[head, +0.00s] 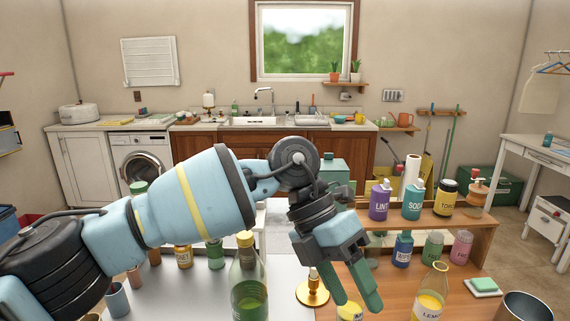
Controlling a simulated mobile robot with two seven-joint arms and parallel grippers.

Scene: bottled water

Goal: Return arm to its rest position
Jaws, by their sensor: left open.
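My left arm (180,205) reaches in from the left, light blue with yellow stripes and dark joints. It bends at a dark wrist joint near the middle of the view. A brass stand (312,293) is just left of the fingers. My right gripper is not in view.
A raised shelf (465,222) holds labelled bottles, including a purple one (380,200) and a teal one (414,200). Small jars stand beneath it. A dark cup (522,307) and a soap dish (484,287) are at the right. A sink counter (335,125) runs along the back wall.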

